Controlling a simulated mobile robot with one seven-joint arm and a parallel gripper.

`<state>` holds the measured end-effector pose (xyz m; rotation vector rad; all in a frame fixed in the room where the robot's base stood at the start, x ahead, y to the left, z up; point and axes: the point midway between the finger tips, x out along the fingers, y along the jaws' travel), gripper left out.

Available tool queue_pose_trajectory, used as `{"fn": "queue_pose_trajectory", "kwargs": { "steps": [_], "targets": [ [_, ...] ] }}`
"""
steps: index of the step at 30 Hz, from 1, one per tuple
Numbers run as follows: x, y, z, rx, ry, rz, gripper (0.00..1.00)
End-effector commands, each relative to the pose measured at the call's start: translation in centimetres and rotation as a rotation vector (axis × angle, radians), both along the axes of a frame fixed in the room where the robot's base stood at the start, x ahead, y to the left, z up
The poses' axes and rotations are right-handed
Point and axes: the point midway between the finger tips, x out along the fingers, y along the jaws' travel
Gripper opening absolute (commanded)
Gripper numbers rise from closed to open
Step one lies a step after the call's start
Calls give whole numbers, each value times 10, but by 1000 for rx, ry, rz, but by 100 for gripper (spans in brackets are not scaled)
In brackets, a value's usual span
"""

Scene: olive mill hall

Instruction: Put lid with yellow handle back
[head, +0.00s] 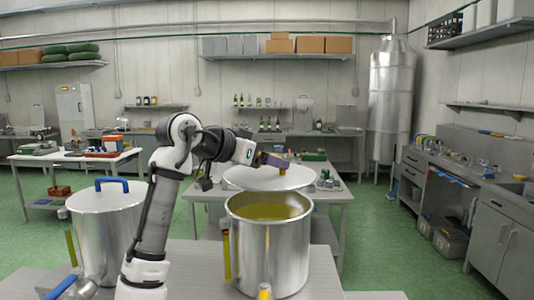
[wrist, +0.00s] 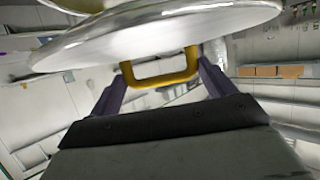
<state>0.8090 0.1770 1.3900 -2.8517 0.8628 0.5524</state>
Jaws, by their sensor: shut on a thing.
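My gripper (head: 274,162) is shut on the yellow handle (head: 283,170) of a round pale metal lid (head: 250,180). In the wrist view the yellow handle (wrist: 160,82) sits between the purple fingers (wrist: 212,78), with the lid's disc (wrist: 150,38) beyond it. The lid hangs roughly level above the open steel pot (head: 265,250), apart from its rim. The pot holds yellow-green liquid (head: 266,212), visible under the lid. The lid looks towards the pot's far side; its exact offset is hard to tell. A yellow valve handle (head: 264,291) shows at the pot's lower front.
A second steel pot (head: 105,230), left of my arm, is covered by a lid with a blue handle (head: 112,183). Both pots stand on a grey bench (head: 200,265). Behind, a table (head: 335,195) carries small items. Sight tubes stand beside the pots.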

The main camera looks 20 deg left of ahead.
Motion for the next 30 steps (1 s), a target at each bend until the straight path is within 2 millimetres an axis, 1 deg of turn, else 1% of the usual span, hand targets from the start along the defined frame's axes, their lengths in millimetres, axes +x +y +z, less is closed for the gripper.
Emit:
{"fn": "queue_pose_trajectory", "kwargs": {
  "steps": [6, 13, 19, 30],
  "targets": [
    [0, 0, -26, 0, 0, 1, 47],
    [0, 0, -46, 0, 0, 0, 47],
    [0, 0, -53, -1, -1, -1, 47],
    [0, -1, -54, -1, -1, -1, 47]
  ]
}}
